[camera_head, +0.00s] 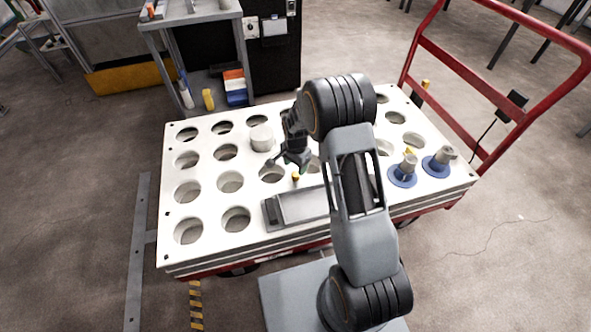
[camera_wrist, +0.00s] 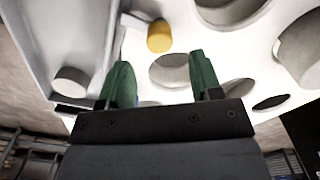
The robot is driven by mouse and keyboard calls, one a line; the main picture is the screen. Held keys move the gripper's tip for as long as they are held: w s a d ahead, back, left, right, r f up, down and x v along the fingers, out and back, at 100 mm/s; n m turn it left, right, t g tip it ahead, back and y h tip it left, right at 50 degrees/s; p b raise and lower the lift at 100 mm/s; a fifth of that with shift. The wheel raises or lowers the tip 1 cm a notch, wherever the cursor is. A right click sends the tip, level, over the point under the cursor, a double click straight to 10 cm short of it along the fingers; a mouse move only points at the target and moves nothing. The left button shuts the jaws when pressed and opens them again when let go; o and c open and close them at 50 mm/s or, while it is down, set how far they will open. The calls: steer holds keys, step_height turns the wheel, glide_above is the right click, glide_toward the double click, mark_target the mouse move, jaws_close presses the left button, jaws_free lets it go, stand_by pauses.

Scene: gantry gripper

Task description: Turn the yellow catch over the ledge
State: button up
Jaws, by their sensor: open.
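The yellow catch (camera_head: 296,177) is a small yellow piece at the back edge of a grey rectangular tray (camera_head: 270,214) on the white holed top. In the wrist view the catch (camera_wrist: 159,37) is a short yellow cylinder on a pale arm beside the tray's wall. My gripper (camera_head: 288,164) is just behind the catch in the head view. In the wrist view its two green fingers (camera_wrist: 162,78) are apart with nothing between them. The catch lies beyond the fingertips, untouched. I cannot clearly make out the ledge. My arm hides the tray's right part.
The white cart top (camera_head: 207,245) has several round holes. A pale cylinder (camera_head: 262,138) stands in one, left of my gripper. Two blue-based fittings (camera_head: 403,176) (camera_head: 438,165) stand at the right. A red handle frame (camera_head: 455,64) rises at the right end.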

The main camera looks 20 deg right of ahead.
mark_target(296, 174)
step_height(296, 174, up, 8)
steer(key=p, duration=0.2)
steer(key=shift+r, duration=0.25)
stand_by(0.4)
steer(key=s+r+n+t+p, duration=0.1)
steer(key=s+r+n+p, duration=0.3)
steer(key=r, duration=1)
steer(key=s+r+n+t+p, duration=0.1)
steer(key=s+r+n+p, duration=0.2)
steer(key=s+r+p, duration=0.7)
steer(key=s+r+n+t+p, duration=0.1)
steer(key=s+r+n+p, duration=0.3)
steer(key=r, duration=1.4)
steer(key=s+p, duration=0.3)
steer(key=p, duration=0.4)
steer(key=shift+s+a+r+n+t, duration=0.15)
steer(key=shift+s+n+t, duration=0.15)
steer(key=shift+s, duration=0.1)
